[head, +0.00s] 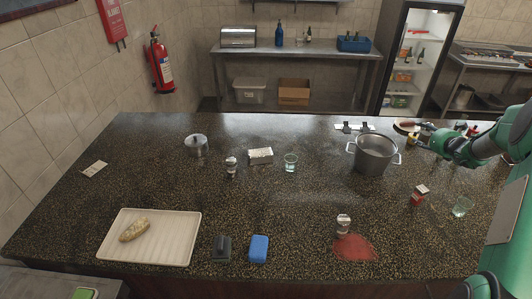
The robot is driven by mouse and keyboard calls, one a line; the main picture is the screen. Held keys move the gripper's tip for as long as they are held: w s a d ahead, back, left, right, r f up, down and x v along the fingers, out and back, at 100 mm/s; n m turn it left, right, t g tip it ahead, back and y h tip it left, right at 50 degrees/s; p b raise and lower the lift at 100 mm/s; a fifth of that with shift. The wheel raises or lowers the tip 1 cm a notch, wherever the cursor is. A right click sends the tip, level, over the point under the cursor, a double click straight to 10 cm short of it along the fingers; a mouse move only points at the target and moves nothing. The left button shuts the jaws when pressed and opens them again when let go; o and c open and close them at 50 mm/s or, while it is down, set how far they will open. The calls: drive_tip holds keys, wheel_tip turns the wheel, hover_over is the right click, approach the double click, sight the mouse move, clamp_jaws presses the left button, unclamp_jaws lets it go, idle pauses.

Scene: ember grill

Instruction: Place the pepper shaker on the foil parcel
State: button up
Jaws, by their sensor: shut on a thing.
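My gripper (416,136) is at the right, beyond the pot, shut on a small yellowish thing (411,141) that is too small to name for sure. The foil parcel (261,155) is a silvery block lying at the middle of the dark speckled counter, with nothing on top. A metal-topped shaker (231,165) stands upright just left of it. A second shaker (343,222) stands beside a red powder patch (355,247) near the front. I cannot tell which of these is the pepper shaker. My gripper is far right of the parcel.
A grey pot (375,155) stands between my gripper and the parcel. A glass (291,163) stands just right of the parcel. A red-and-white box (419,194) and another glass (462,207) are at the right. A cream tray (175,246) is front left.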

drive_tip(key=w+a+n+g+y+p, duration=0.15)
drive_tip(key=a+n+y, duration=0.45)
drive_tip(key=a, duration=2.9)
drive_tip(key=s+a+n+g+y+p, duration=0.1)
drive_tip(key=s+a+n+g+y, duration=0.35)
drive_tip(key=a, duration=1.05)
drive_tip(key=s+a+n+y+p, duration=0.1)
drive_tip(key=s+a, duration=0.6)
drive_tip(key=a, duration=0.8)
drive_tip(key=f, duration=0.5)
drive_tip(key=shift+s+a, duration=0.1)
drive_tip(key=shift+s, duration=0.25)
drive_tip(key=shift+w, duration=0.15)
drive_tip(key=w+a, duration=0.2)
drive_tip(key=w, duration=0.5)
drive_tip(key=w+a+f+b, duration=0.1)
drive_tip(key=w+a, duration=0.1)
drive_tip(key=w, duration=0.6)
drive_tip(key=shift+a+f, duration=0.25)
drive_tip(key=shift+f, duration=0.05)
